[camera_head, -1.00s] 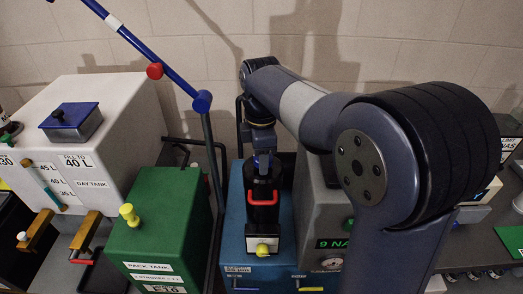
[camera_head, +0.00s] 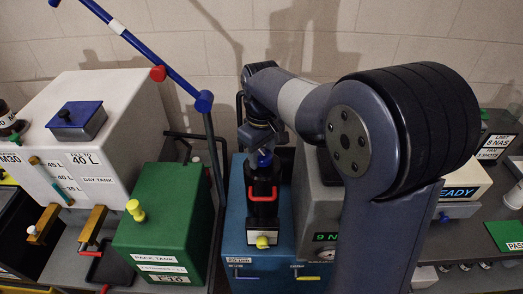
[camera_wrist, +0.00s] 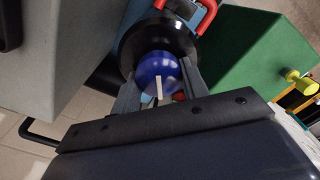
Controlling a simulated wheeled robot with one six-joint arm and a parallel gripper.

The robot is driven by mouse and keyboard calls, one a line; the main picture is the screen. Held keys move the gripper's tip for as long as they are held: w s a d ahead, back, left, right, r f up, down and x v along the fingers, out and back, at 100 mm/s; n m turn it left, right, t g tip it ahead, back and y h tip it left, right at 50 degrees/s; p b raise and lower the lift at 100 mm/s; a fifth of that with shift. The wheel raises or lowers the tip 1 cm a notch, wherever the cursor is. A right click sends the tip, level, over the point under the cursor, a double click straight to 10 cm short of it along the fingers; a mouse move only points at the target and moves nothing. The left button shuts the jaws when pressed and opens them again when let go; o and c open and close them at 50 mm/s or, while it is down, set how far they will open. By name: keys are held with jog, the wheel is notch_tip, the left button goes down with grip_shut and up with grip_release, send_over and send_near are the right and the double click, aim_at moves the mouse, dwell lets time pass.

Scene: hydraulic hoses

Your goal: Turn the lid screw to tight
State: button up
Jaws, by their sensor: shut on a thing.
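The lid screw is a round blue knob with a white line mark (camera_wrist: 154,68), on top of a black cylindrical housing (camera_wrist: 184,36) with a red handle. In the head view the knob (camera_head: 264,159) shows small above the black housing (camera_head: 262,192) and its red handle (camera_head: 262,198). My gripper (camera_wrist: 158,82) is shut on the blue knob, one finger on each side. In the head view my gripper (camera_head: 263,146) comes down on the knob from above and is partly hidden by my wrist. How tight the screw is cannot be told.
The housing stands on a blue unit (camera_head: 238,210). A green tank (camera_head: 160,210) with a yellow knob is at its left, and a white day tank (camera_head: 100,110) beyond. A grey unit (camera_head: 318,200) is close at the right. A blue pole (camera_head: 150,60) slants up behind the green tank.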

aim_at(263, 153)
jog(key=m+p, duration=0.1)
jog(key=m, duration=0.5)
jog(key=shift+w+d, duration=0.1)
jog(key=shift+m, duration=0.4)
jog(key=o, duration=1)
jog(key=shift+c, duration=0.2)
notch_tip(263, 153, up, 11)
jog(key=shift+b, duration=0.35)
jog(key=shift+f, duration=0.25)
